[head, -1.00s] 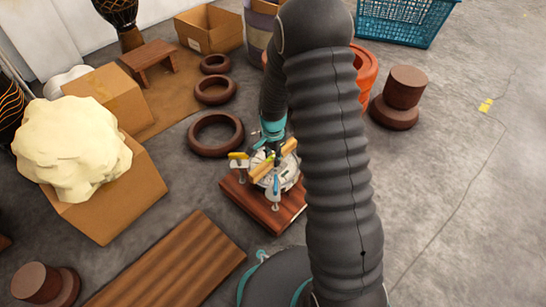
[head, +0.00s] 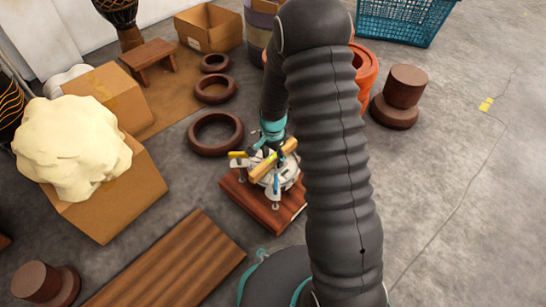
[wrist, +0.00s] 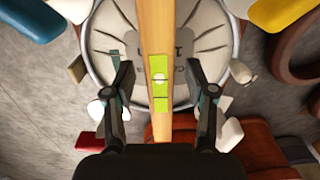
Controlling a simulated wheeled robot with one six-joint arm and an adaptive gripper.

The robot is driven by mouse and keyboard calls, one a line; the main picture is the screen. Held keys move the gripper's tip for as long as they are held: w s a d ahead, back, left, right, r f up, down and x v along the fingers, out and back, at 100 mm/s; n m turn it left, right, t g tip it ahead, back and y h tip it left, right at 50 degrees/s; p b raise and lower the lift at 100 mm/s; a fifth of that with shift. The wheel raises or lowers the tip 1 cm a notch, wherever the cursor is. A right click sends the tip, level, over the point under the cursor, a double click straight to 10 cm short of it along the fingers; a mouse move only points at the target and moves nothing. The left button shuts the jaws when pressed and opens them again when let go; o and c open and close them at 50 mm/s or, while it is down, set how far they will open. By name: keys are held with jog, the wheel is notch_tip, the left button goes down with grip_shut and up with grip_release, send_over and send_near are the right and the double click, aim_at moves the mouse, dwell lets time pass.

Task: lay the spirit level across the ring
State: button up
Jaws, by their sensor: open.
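The spirit level (head: 273,165) is a long yellow-tan bar; its green vial block shows in the wrist view (wrist: 160,82). It lies over the round, pale drum head inside the metal ring (wrist: 88,62), and its near end crosses the ring's near side. Its far end is out of the wrist view. My gripper (wrist: 162,88) is open, one dark finger on each side of the level with a gap to both. In the head view my gripper (head: 270,148) is small and partly hidden. I cannot tell whether the level touches the ring all along.
The ring's stand sits on a reddish wooden board (head: 258,205), with coloured handles around the ring, such as a yellow one (wrist: 32,18). Brown rings (head: 216,133) lie to the left. An orange tub (head: 366,70) stands behind my arm.

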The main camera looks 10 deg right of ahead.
notch_tip(320, 180, up, 12)
dwell(0.6)
dwell(0.5)
jog(key=s+r+n+t+p, duration=0.2)
jog(key=s+r+n+p, duration=0.3)
jog(key=s+r, duration=0.8)
jog(key=s+r+n+t+p, duration=0.3)
jog(key=s+r+n+p, duration=0.2)
jog(key=s+r, duration=0.8)
notch_tip(320, 180, up, 7)
jog(key=shift+s+d+r+n+t+p, duration=0.15)
jog(key=shift+n+t+p, duration=0.2)
jog(key=shift+n, duration=0.25)
